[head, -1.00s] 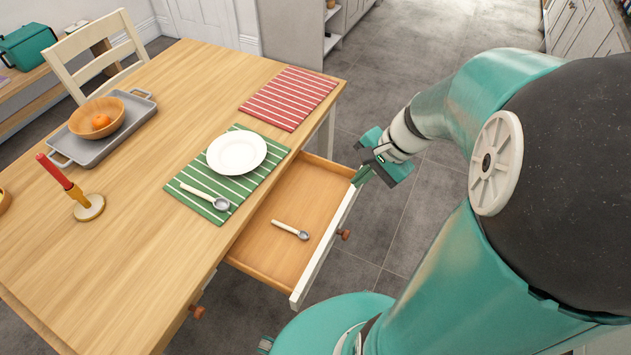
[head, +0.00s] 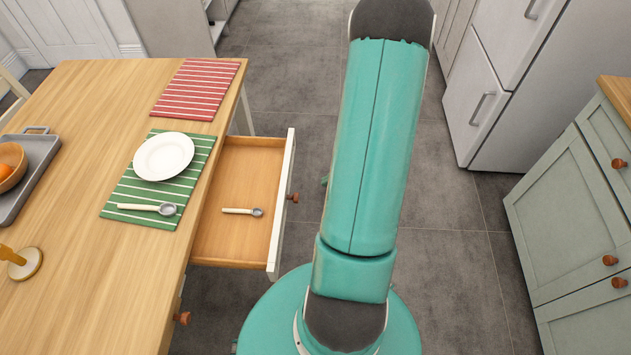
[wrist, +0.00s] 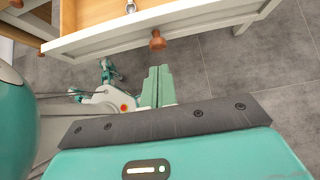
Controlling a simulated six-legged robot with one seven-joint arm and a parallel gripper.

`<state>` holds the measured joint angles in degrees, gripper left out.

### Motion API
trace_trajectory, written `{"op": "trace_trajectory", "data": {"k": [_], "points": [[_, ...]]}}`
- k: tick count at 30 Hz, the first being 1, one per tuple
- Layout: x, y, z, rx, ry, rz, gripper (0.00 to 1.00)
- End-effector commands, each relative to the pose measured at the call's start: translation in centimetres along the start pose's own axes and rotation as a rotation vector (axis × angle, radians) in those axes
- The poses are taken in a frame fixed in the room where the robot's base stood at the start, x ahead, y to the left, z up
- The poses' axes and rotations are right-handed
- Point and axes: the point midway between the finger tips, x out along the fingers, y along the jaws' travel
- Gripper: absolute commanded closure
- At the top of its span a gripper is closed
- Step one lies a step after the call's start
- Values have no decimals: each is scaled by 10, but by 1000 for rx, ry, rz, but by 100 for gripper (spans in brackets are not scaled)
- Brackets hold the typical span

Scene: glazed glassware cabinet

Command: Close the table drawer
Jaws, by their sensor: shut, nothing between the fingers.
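The table drawer (head: 236,213) is pulled out from the right side of the wooden table (head: 75,284). Its white front has a round wooden knob (head: 293,197), and a spoon (head: 243,211) lies inside. In the wrist view the drawer front (wrist: 200,22) runs across the top, with the knob (wrist: 157,41) facing me. My gripper (wrist: 158,75) is shut and empty, just outside the drawer front and apart from the knob. In the head view my own arm hides nearly all of the gripper.
A plate (head: 163,157) and another spoon (head: 148,208) lie on a green striped placemat (head: 120,199). A red striped placemat (head: 196,89) is farther back. A green cabinet (head: 570,214) and a fridge (head: 505,85) stand to the right.

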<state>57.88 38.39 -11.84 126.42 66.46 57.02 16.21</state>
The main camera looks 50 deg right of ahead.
Motion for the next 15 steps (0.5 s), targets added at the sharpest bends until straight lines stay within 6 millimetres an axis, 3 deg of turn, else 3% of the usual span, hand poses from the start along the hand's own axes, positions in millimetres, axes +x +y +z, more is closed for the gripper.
{"op": "trace_trajectory", "data": {"k": [12,15], "points": [[86,3,4,-6,-3,10,100],[97,3,18,-10,-2,8,100]]}}
